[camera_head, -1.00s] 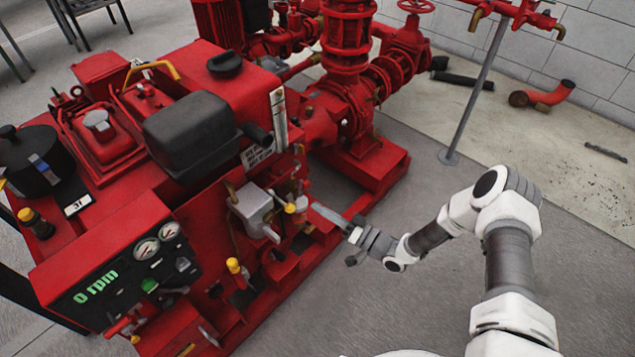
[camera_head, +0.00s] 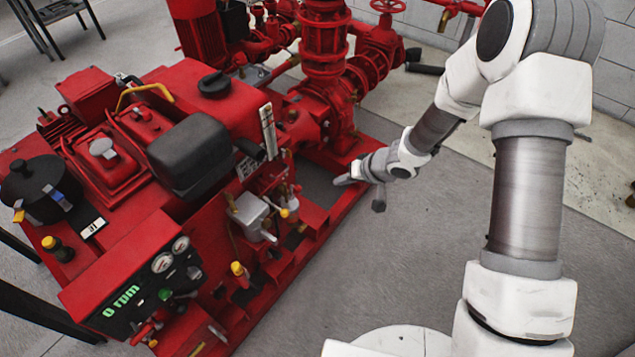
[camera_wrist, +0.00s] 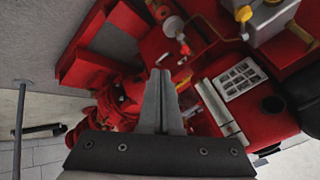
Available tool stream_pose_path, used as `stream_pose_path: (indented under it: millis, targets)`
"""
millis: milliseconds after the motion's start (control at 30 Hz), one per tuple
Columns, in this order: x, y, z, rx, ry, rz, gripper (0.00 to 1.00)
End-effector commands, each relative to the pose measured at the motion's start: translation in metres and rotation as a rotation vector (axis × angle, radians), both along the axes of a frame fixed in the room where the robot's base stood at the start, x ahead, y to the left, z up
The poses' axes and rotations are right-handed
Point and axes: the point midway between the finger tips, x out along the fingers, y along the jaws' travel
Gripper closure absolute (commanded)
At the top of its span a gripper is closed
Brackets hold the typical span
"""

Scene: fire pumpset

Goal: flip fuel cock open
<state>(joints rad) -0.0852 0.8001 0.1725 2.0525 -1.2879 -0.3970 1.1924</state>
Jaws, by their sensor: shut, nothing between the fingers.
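My gripper (camera_head: 342,181) is shut and empty, to the right of the red engine set (camera_head: 130,235) and apart from it in the head view. In the wrist view its two fingers (camera_wrist: 160,76) lie together in the middle. A small fitting (camera_wrist: 173,26) with a pale round body and a red and yellow tip shows beyond the fingertips. It may be the fuel cock, but I cannot tell its handle position. In the head view, a grey box (camera_head: 249,210) and a yellow knob (camera_head: 293,203) sit on the engine's near right side.
A control panel (camera_head: 145,285) with two gauges and a green "0 rpm" readout faces the front. A second yellow knob (camera_head: 237,268) stands low beside it. The red pump (camera_head: 325,90) stands behind. The grey floor (camera_head: 400,255) right of the engine is clear.

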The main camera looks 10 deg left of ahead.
Motion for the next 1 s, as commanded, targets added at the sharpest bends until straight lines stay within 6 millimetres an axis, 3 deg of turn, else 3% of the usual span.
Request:
stream_pose_path:
  millis: [500, 700, 1000]
  targets:
    - [0.025, 0.056, -0.085, 0.003, 0.0, 0.006, 1.0]
    - [0.02, 0.082, -0.083, 0.003, -0.002, 0.004, 1.0]
    - [0.017, 0.092, -0.081, 0.004, -0.001, 0.002, 1.0]
